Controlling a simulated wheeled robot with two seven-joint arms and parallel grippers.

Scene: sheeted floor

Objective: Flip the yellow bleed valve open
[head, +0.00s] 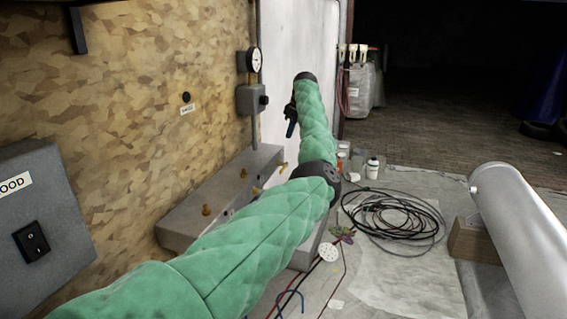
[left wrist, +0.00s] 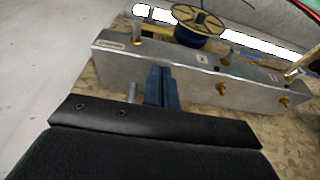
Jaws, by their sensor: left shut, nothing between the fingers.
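A grey metal manifold box (head: 215,190) runs along the foot of the wood-chip wall, with brass fittings on it. A small yellow piece (head: 283,167) shows at its far end, partly beside my arm; I cannot tell for sure whether it is the bleed valve or how its lever stands. My left gripper (head: 291,128) hangs above the far end of the manifold. Its blue fingers (left wrist: 162,85) are shut and empty, apparently apart from any fitting. My right gripper is out of view.
A gauge (head: 254,61) and a grey switch box (head: 251,99) are on the wall above the manifold. Black coiled cable (head: 393,217), bottles (head: 373,168) and loose wires lie on the sheeted floor to the right. A blue spool (left wrist: 190,36) shows behind the manifold.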

